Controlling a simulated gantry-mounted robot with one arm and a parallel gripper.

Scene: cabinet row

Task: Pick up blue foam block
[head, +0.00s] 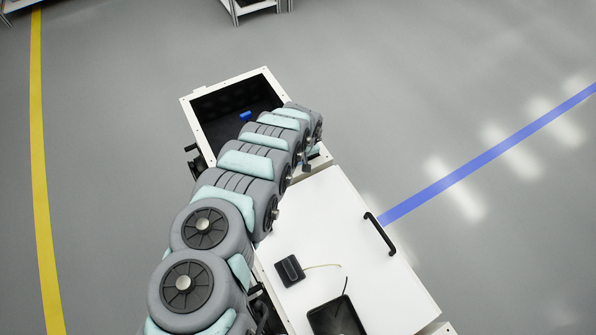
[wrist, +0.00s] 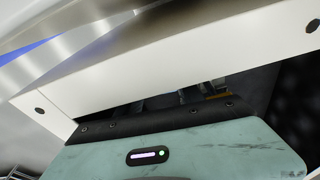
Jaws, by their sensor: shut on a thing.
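The blue foam block (head: 246,116) shows as a small blue piece within the dark opening of the white-rimmed cabinet box, left of the end of my arm in the head view. My gripper (wrist: 207,88) shows at the wrist view's middle, below the white rim, with its fingers mostly hidden behind its own dark edge. It is shut on the block. The block cannot be made out in the wrist view, and my arm hides the jaws in the head view.
The box's white rim (head: 226,82) stands close around my gripper. A white cabinet top (head: 335,245) with a black handle (head: 380,234) adjoins it. A small black device (head: 289,270) and a dark tray (head: 336,318) are there. Open grey floor surrounds the row.

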